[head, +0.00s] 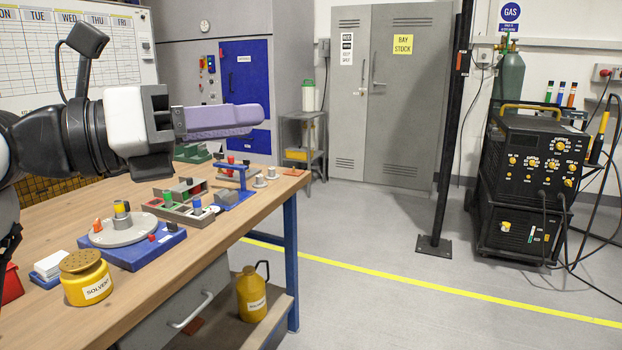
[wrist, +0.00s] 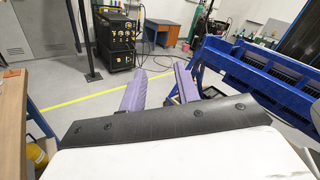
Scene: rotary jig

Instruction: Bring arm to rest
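My gripper (head: 258,115) is at the left of the head view, held level above the workbench (head: 262,212). Its purple fingers point right, past the bench's edge towards the open floor. In the wrist view the two purple fingers (wrist: 160,70) stand apart with only floor visible between them, so the gripper is open and empty. In the head view one finger mostly hides the other. The rotary jig, a grey disc (head: 125,231) on a blue base (head: 130,256), lies on the bench below, with an orange piece and a yellow-topped piece on it.
A yellow solvent can (head: 87,278) stands at the bench's near edge, and fixtures (head: 182,190) lie behind the jig. A black post (head: 447,130) and a welding machine (head: 530,170) stand to the right. In the wrist view a blue frame (wrist: 250,75) is close on the right.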

